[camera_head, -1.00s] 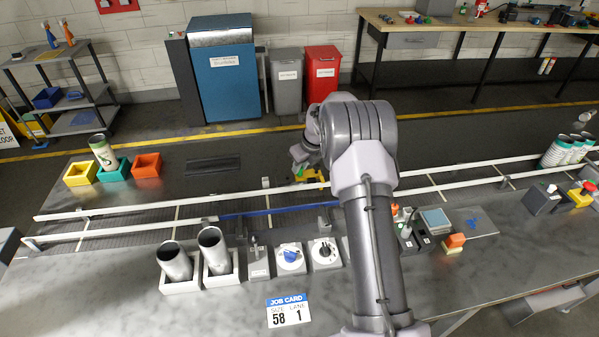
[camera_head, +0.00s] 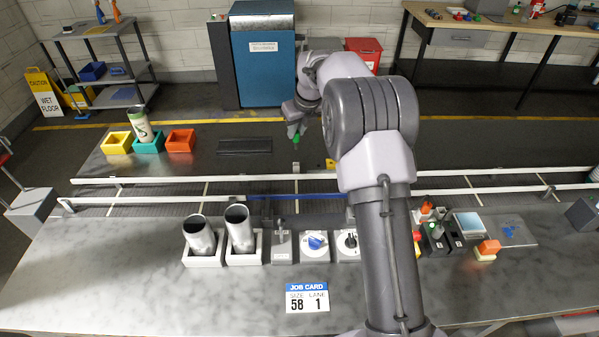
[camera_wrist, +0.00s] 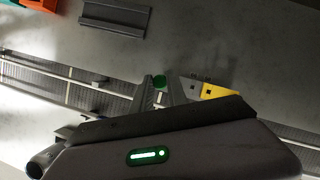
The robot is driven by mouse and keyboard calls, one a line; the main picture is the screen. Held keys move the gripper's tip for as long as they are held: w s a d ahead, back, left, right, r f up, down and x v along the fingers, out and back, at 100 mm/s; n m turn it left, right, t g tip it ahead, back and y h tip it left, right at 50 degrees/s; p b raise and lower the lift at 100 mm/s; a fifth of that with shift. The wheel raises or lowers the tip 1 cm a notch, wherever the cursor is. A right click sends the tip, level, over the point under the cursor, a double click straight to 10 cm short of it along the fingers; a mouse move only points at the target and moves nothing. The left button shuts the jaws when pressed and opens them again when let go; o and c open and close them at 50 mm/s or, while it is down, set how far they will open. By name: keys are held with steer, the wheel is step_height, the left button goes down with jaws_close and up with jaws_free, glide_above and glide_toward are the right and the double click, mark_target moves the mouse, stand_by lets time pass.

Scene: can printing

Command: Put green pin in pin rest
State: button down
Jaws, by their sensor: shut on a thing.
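My gripper (camera_head: 294,124) is shut on the green pin (camera_head: 293,132), which hangs below the fingers above the far side of the conveyor. In the wrist view the pin's green top (camera_wrist: 160,82) shows between the fingertips (camera_wrist: 160,90). A dark grooved tray (camera_head: 245,146), which looks like the pin rest, lies on the far table to the left of my gripper. It also shows at the top of the wrist view (camera_wrist: 115,17) and appears empty. The pin's lower end is hard to make out.
Yellow, teal and orange boxes (camera_head: 181,140) stand left of the tray; a can leans in the teal one. White conveyor rails (camera_head: 200,179) run in front. A yellow block (camera_wrist: 215,92) lies beside the gripper. The near table holds two metal cylinders (camera_head: 240,230) and control knobs.

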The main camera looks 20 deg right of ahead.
step_height(320, 180, down, 10)
steer(key=b, duration=0.3)
steer(key=shift+r, duration=0.2)
steer(key=c, duration=1.3)
jaws_free()
